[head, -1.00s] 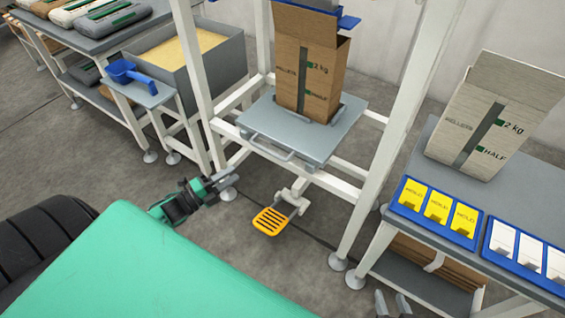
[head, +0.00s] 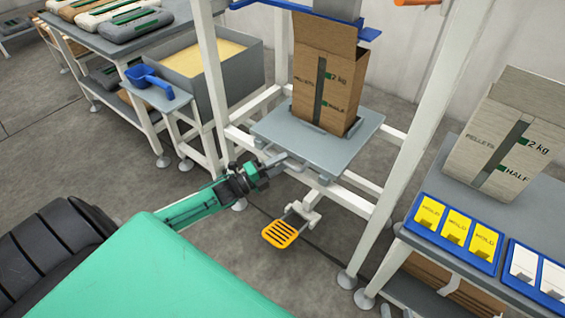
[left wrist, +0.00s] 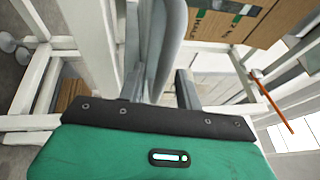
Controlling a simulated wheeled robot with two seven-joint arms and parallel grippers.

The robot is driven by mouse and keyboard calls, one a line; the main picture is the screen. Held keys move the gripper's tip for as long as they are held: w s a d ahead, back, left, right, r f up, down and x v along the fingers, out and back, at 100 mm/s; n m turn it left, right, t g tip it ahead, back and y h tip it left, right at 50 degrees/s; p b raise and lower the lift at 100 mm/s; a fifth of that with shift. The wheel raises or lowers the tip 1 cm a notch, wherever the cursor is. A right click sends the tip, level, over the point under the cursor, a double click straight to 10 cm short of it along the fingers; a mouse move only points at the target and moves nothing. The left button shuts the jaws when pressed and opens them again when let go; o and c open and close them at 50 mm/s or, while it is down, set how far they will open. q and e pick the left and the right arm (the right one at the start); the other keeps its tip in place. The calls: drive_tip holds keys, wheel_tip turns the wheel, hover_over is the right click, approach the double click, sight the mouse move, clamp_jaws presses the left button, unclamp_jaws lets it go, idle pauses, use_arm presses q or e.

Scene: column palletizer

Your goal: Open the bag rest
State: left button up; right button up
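The bag rest (head: 300,140) is a grey platform inside the white frame, with a paper pellet bag (head: 325,95) standing upright on it. In the left wrist view, the two fingers of my left gripper (left wrist: 160,88) stand apart. A grey curved bar (left wrist: 165,45), seemingly the handle, lies between them; I cannot tell whether they touch it.
A yellow slotted pedal (head: 280,235) sits low below the rest. White frame posts (head: 410,135) stand on both sides. At right, a table holds another bag (head: 500,135) and blue trays of cards (head: 453,232). At left are a pellet bin (head: 225,85) and a blue scoop (head: 150,78).

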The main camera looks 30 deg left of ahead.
use_arm(q)
drive_tip(key=shift+w+d+r, duration=0.1)
drive_tip(key=shift+w+d, duration=0.15)
drive_tip(key=shift+w, duration=0.25)
clamp_jaws()
